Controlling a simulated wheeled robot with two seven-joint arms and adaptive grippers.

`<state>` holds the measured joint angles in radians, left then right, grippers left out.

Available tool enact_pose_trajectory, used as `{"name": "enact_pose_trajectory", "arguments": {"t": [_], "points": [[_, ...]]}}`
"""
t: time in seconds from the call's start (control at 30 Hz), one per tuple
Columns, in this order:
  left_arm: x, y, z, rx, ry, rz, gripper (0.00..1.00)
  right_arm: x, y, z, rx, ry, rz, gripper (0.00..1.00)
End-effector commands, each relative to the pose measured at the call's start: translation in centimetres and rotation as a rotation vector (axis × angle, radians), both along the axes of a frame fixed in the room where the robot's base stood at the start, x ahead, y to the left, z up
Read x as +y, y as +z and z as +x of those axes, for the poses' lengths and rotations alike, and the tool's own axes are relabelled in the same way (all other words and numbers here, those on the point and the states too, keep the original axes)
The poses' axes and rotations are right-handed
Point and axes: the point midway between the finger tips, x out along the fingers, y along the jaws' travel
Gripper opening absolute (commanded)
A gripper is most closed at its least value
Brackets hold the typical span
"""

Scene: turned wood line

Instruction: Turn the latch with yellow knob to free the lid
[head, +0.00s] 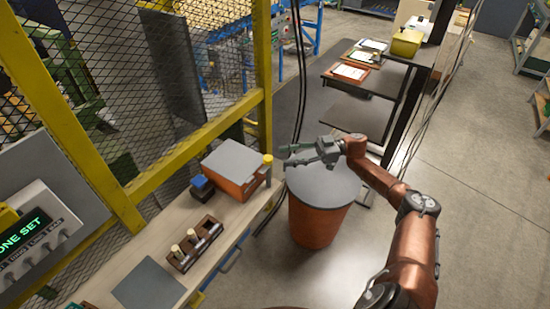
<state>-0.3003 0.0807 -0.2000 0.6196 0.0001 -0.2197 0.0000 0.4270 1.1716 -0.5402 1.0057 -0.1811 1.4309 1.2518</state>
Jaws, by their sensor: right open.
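An orange box (236,187) with a flat grey lid (235,160) sits at the far end of the workbench. The lid lies down on it. A latch with a yellow knob (268,159) stands at the box's right corner, beside the lid. My right gripper (286,156) reaches in from the right, with its fingers pointing left towards the knob. It is open and empty, and a small gap seems to separate its fingertips from the knob. The lower part of the latch is hard to make out. My left gripper is not in view.
A dark block with a blue top (202,186) stands left of the box. A dark rack (205,244) with light pegs and a grey mat (147,286) lie nearer. A yellow-framed mesh fence (195,145) runs behind the bench. A grey-topped orange drum (318,218) stands below my right gripper.

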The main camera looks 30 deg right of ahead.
Motion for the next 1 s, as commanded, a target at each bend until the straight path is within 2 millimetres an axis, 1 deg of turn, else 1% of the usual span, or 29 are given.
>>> {"name": "enact_pose_trajectory", "arguments": {"t": [0.03, 0.1, 0.2, 0.3, 0.43, 0.9, 0.97, 1.0], "points": [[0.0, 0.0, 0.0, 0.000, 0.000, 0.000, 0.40, -1.0, 0.0, -0.3, 0.001, -0.003, -0.001, 0.43], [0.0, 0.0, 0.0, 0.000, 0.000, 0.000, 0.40, -2.0, 0.0, -0.7, 0.000, -0.002, -0.001, 0.43], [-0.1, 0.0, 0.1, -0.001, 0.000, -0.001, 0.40, -3.2, 0.0, -1.2, 0.001, -0.001, -0.001, 0.43], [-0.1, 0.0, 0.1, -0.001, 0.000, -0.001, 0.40, -3.8, 0.0, -1.5, 0.001, 0.000, -0.001, 0.43], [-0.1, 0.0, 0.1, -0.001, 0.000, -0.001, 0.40, -4.2, 0.0, -1.6, 0.000, 0.000, 0.000, 0.43], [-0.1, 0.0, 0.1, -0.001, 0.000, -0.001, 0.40, -4.1, 0.0, -1.6, 0.000, 0.000, 0.000, 0.43], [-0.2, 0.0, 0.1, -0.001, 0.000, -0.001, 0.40, -4.1, -0.3, -1.6, 0.000, -0.005, 0.002, 0.43], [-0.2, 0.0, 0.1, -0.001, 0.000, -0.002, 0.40, -4.1, -0.8, -1.4, -0.001, -0.017, 0.004, 0.43]]}}
